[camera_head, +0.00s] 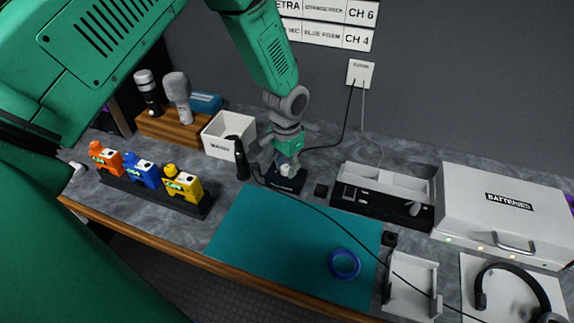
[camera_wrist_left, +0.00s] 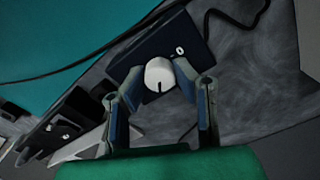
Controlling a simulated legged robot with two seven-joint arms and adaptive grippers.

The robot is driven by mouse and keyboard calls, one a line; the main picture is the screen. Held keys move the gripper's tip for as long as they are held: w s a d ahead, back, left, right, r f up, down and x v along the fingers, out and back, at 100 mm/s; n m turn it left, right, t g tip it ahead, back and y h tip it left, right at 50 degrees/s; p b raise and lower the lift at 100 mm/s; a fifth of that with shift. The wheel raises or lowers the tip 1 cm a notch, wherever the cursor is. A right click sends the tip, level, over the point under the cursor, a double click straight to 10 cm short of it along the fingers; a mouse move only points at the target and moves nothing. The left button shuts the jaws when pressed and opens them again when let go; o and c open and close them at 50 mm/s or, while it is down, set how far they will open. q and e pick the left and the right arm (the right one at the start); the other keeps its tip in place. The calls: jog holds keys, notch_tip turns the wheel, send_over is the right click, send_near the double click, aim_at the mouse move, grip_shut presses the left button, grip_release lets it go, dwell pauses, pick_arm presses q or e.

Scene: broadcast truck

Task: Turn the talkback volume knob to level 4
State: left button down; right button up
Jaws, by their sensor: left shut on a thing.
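The talkback volume knob (camera_wrist_left: 160,75) is a round white knob with a dark pointer line. It sits on a small dark box (camera_wrist_left: 188,30) that bears a white 0. In the head view the dark box (camera_head: 287,181) stands on the counter behind the teal mat, and the knob is mostly hidden under my gripper. My left gripper (camera_wrist_left: 157,82) is shut on the knob, one finger on each side; in the head view it comes down from above (camera_head: 288,165). The other level marks are hidden or too small to read. My right gripper is not in view.
A black handheld device (camera_head: 238,158) stands just left of the box, with a cable crossing the teal mat (camera_head: 270,245). A white bin (camera_head: 215,136) is behind it. Orange, blue and yellow packs (camera_head: 182,184) stand left. A white batteries case (camera_head: 500,210) is right.

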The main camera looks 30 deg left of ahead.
aim_at(286, 166)
pick_arm(q)
jog(key=shift+w+r+n, duration=0.1)
jog(key=shift+w+n, duration=0.1)
jog(key=shift+n, duration=0.4)
jog(key=c, duration=1.3)
grip_release()
jog(key=shift+s, duration=0.1)
notch_tip(286, 166, up, 12)
jog(key=shift+a, duration=0.1)
